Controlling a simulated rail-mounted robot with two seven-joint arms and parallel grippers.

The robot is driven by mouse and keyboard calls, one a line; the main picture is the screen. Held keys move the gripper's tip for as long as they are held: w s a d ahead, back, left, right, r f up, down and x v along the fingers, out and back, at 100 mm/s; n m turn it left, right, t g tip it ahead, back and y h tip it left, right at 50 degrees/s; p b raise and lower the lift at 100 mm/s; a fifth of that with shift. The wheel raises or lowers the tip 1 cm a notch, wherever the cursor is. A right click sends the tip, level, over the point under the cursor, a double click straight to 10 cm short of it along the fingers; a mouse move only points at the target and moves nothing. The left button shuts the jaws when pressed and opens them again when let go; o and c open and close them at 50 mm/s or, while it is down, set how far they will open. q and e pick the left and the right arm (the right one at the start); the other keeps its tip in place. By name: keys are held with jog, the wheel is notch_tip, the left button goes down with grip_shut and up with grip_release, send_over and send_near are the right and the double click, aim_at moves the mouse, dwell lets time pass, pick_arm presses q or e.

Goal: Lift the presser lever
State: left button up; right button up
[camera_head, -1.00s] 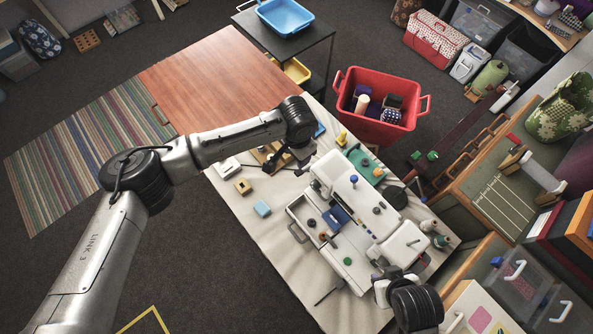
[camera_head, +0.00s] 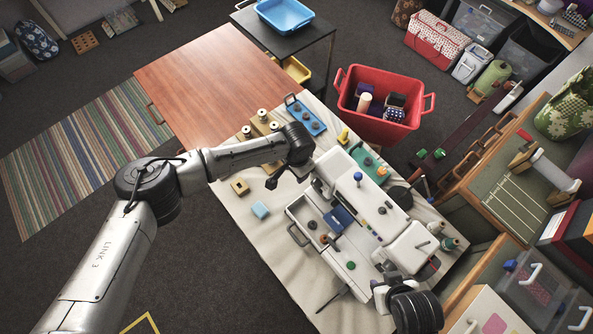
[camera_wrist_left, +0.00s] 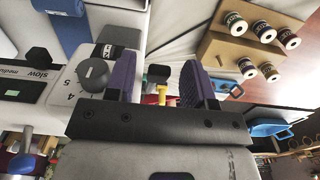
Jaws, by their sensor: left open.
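The white sewing machine (camera_head: 372,186) lies on the cloth-covered table, with a dial (camera_wrist_left: 93,74) and speed slider near its end in the left wrist view. My left gripper (camera_wrist_left: 162,62) is open, its two dark purple fingers beside the dial end. A small black piece (camera_wrist_left: 159,72) shows between the fingers above a red and yellow item (camera_wrist_left: 162,95); I cannot tell whether the black piece is the presser lever. In the head view the left gripper (camera_head: 299,172) is at the machine's left end. My right gripper (camera_head: 383,289) is near the machine's front; its jaws are unclear.
A wooden spool rack (camera_head: 262,127) and a blue tray (camera_head: 306,117) stand behind my left wrist. A yellow block (camera_head: 240,186) and a light blue block (camera_head: 260,210) lie on the cloth. A red tub (camera_head: 378,121) stands beyond the table.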

dwell(0.3)
pick_arm(q)
grip_shut()
dwell(0.3)
